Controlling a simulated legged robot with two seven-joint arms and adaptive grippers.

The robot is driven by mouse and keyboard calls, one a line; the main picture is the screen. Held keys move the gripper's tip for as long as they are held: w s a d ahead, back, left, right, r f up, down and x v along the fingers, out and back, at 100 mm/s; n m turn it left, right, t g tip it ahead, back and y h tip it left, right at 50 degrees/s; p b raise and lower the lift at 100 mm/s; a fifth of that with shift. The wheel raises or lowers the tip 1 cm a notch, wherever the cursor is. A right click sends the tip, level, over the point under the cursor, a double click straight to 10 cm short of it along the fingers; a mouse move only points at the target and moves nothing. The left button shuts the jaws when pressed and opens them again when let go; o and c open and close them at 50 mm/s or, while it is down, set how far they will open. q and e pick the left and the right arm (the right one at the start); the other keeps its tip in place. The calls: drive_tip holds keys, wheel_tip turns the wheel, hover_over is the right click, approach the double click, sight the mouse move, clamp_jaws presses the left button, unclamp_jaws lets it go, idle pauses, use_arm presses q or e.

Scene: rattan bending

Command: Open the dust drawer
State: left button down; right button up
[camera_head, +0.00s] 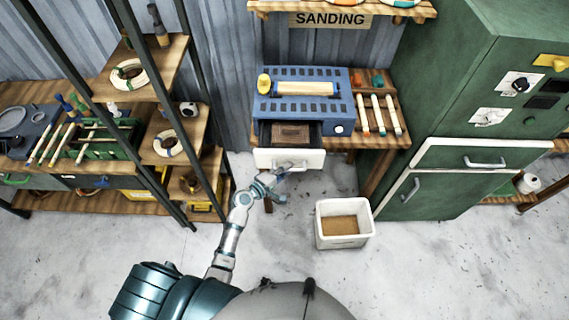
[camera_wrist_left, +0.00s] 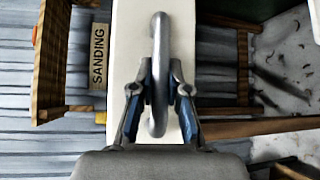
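The dust drawer (camera_head: 290,159) has a white front and sits under the blue sanding machine (camera_head: 305,100). It stands pulled out, and its dark inside with a brown patch shows. Its curved metal handle (camera_head: 291,168) is on the front. My left gripper (camera_head: 277,181) is at this handle. In the left wrist view my left gripper (camera_wrist_left: 160,80) has its two blue-padded fingers close on either side of the metal handle (camera_wrist_left: 159,40), and they look shut on it. The white drawer front (camera_wrist_left: 126,35) lies behind. My right gripper is not in view.
A white bin (camera_head: 344,238) with brown contents stands on the floor right of the drawer. A green cabinet (camera_head: 435,185) stands at the right. Shelving with a black post (camera_head: 155,115) is at the left. The floor in front is mostly clear.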

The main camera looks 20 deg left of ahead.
use_arm(q)
drive_tip(key=s, duration=0.1)
drive_tip(key=s+d, duration=0.1)
drive_tip(key=s, duration=0.1)
drive_tip(key=s+d, duration=0.1)
drive_tip(key=s, duration=0.1)
drive_tip(key=shift+s+d+p, duration=0.15)
drive_tip(key=shift+d+p, duration=0.1)
drive_tip(key=shift+p, duration=0.1)
drive_tip(key=c, duration=1.1)
unclamp_jaws()
drive_tip(key=shift+c, duration=0.2)
drive_tip(key=v, duration=1.1)
drive_tip(key=shift+d, duration=0.25)
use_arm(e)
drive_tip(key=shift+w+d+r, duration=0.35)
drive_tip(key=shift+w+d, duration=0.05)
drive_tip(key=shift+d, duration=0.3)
